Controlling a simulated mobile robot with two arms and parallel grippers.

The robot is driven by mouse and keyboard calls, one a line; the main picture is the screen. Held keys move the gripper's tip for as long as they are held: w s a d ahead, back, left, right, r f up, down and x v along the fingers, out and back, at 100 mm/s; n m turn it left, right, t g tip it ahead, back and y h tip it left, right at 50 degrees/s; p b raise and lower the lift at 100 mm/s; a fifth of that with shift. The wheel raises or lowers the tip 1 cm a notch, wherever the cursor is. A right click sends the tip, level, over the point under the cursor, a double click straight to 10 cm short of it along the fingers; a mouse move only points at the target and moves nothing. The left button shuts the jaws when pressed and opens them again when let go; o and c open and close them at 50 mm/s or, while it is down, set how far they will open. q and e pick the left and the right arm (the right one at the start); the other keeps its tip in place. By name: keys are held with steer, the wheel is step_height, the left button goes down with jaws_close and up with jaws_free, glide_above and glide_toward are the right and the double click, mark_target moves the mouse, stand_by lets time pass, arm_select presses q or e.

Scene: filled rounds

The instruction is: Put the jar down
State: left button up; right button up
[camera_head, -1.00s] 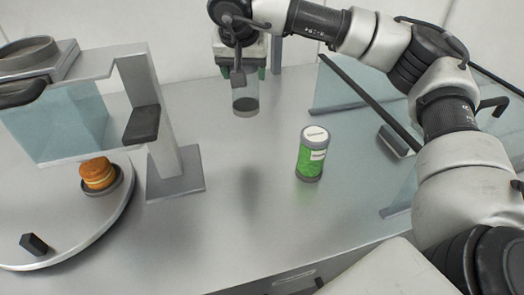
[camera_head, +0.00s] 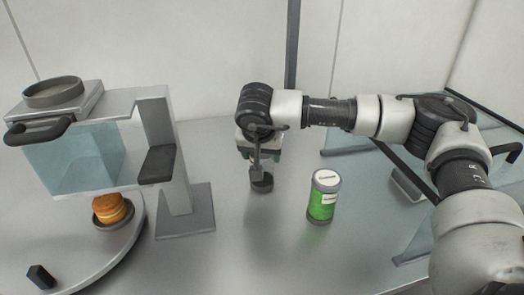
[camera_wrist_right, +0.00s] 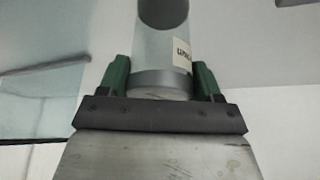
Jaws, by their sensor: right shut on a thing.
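My right gripper (camera_head: 258,150) is shut on a clear grey jar, out over the counter left of a green jar. The held jar's dark lower end (camera_head: 262,184) shows under the gripper; its upper part is largely hidden. In the right wrist view the jar (camera_wrist_right: 160,50) sits between the green fingertips of the gripper (camera_wrist_right: 162,82), with a grey lid and a pale label. I cannot tell whether it touches the counter (camera_head: 290,255). My left gripper is not in view.
A green jar (camera_head: 322,205) with a white label stands upright right of the held jar. A dispenser-like stand (camera_head: 165,130) with a clear tank (camera_head: 75,160) is at left. A burger-like stack (camera_head: 110,208) sits on a round tray (camera_head: 120,245). Clear panels are at right.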

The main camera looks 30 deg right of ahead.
steer(key=shift+f, duration=0.15)
steer(key=o, duration=1.1)
steer(key=shift+c, duration=0.2)
steer(key=v, duration=1.2)
steer(key=shift+b, duration=0.3)
steer(key=shift+a, duration=0.1)
